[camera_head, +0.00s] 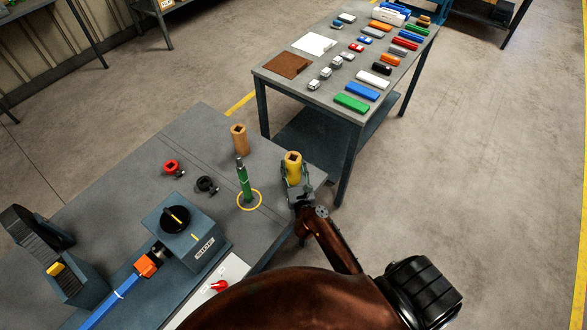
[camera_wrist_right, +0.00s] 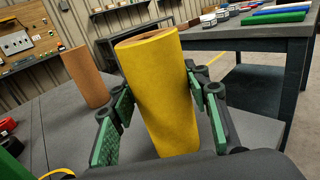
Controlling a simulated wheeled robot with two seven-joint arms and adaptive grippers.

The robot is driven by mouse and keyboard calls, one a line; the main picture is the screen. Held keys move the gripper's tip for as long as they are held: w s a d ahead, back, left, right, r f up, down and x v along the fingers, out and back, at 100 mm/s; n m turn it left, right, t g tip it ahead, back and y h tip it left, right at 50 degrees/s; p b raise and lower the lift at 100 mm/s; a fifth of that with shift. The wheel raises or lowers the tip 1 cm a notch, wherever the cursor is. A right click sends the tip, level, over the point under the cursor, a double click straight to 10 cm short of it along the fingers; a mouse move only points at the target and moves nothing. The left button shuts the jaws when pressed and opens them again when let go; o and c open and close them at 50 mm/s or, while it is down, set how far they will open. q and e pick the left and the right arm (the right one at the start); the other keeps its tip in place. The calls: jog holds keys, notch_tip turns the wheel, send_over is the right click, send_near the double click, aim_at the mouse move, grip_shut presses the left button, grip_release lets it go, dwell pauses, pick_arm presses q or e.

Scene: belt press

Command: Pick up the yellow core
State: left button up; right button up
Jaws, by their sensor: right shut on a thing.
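The yellow core (camera_head: 293,170) is an upright cylinder with a dark square hole in its top, at the right corner of the grey workbench. My right gripper (camera_head: 297,184) is shut on it, with a finger on each side. In the right wrist view the yellow core (camera_wrist_right: 160,90) stands between the green finger pads of my right gripper (camera_wrist_right: 162,115), slightly tilted in the picture. Its lower end is partly hidden by the gripper, so I cannot tell whether it touches the bench. My left gripper is not in view.
An orange-brown core (camera_head: 239,139) stands to the left. A green post (camera_head: 244,182) stands inside a yellow ring (camera_head: 250,200). Red (camera_head: 172,168) and black (camera_head: 207,185) knobs lie near a grey press box (camera_head: 187,231). A second table (camera_head: 270,80) with several coloured blocks stands behind.

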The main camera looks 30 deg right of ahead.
aim_at(289, 161)
jog(key=c, duration=0.8)
jog(key=shift+r, duration=0.1)
jog(key=shift+r+p, duration=0.3)
jog(key=shift+r, duration=0.25)
jog(key=s+a+r+p, duration=0.1)
jog(key=r, duration=0.1)
jog(key=s+a+r+p, duration=0.1)
jog(key=r, duration=0.2)
jog(key=s+a+r, duration=0.1)
jog(key=r, duration=0.2)
jog(key=shift+s+a+p, duration=0.1)
jog(key=shift+a+p, duration=0.2)
jog(key=shift+p, duration=0.1)
jog(key=s+a+r, duration=0.1)
jog(key=s+a, duration=0.1)
jog(key=s+a+r, duration=0.1)
jog(key=s+a, duration=0.1)
jog(key=s+a+r, duration=0.1)
jog(key=s+a, duration=0.1)
jog(key=a, duration=0.1)
jog(key=shift+r, duration=0.4)
